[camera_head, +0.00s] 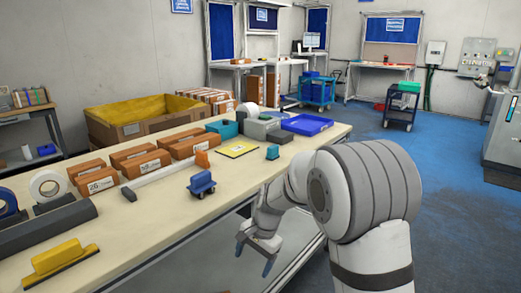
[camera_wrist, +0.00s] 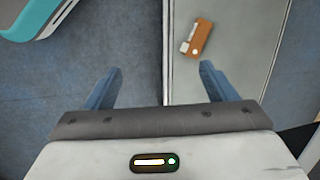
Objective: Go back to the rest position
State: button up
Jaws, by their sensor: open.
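My gripper (camera_head: 255,254) hangs in front of the workbench's near edge in the head view, pointing down, clear of the things on the bench. In the wrist view my gripper (camera_wrist: 160,88) shows two blue fingers spread apart with nothing between them. My white arm curves down to it from the right of the head view. In the wrist view a brown box with a white label (camera_wrist: 197,38) lies on a pale grey surface ahead of the right finger, apart from it.
A cardboard bin (camera_head: 110,130) stands behind. Blue floor (camera_head: 440,170) is open at right.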

jog(key=s+d+r+n+t+h+p, duration=0.1)
jog(key=s+d+r+n+p, duration=0.1)
jog(key=s+d+r+p, duration=0.3)
jog(key=s+d+r+n+h+p, duration=0.1)
jog(key=s+d+r+n+p, duration=0.1)
jog(key=s+d+r+p, duration=0.4)
jog(key=s+d+r+n+t+h+p, duration=0.1)
jog(key=s+d+r+n+p, duration=0.2)
jog(key=s+r, duration=0.9)
jog(key=d+r+p, duration=0.2)
jog(key=d+r, duration=0.1)
jog(key=r, duration=0.3)
jog(key=shift+s+t+p, duration=0.25)
jog(key=shift+t+p, duration=0.05)
jog(key=shift+p, duration=0.05)
